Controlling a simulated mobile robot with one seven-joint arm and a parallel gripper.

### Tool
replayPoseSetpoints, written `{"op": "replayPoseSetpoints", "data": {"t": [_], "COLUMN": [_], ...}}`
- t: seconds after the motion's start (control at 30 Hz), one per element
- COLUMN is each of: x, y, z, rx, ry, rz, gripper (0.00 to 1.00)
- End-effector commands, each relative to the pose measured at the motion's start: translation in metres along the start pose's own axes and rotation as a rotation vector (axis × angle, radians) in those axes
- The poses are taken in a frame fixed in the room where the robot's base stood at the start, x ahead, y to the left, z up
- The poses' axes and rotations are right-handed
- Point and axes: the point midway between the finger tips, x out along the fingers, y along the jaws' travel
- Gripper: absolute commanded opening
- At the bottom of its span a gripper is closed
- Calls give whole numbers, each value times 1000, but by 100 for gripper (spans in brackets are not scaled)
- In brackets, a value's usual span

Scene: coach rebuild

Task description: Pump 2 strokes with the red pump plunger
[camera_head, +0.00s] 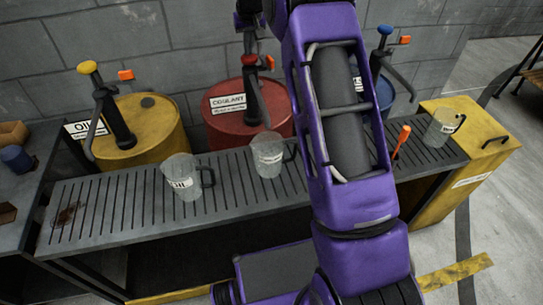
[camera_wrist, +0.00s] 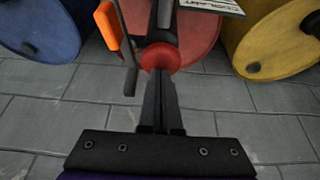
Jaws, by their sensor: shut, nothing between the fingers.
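The red pump plunger knob (camera_head: 249,60) tops the dark pump on the red COOLANT drum (camera_head: 222,125). The knob also shows in the wrist view (camera_wrist: 160,57), just beyond my fingertips. My gripper (camera_head: 250,22) is above the knob in the head view, partly cut off by the top edge. In the wrist view my gripper (camera_wrist: 159,82) is shut and empty, its tips at the knob's near edge. I cannot tell whether they touch it. A clear mug (camera_head: 268,155) stands on the slatted bench in front of the red drum.
A yellow OIL drum (camera_head: 150,135) with a yellow-knobbed pump stands left, a blue drum (camera_head: 402,100) right. An orange lever (camera_wrist: 108,25) is close beside the red pump.

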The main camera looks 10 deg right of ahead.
Motion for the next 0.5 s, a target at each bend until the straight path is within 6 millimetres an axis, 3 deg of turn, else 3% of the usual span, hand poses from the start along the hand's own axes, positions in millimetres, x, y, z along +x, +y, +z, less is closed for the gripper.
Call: {"op": "replayPoseSetpoints", "data": {"t": [0.17, 0.5], "x": [3, -15], "y": [0, 0], "z": [4, -4], "rx": [0, 0], "ry": [-14, -12], "rz": [0, 0], "gripper": [0, 0]}}
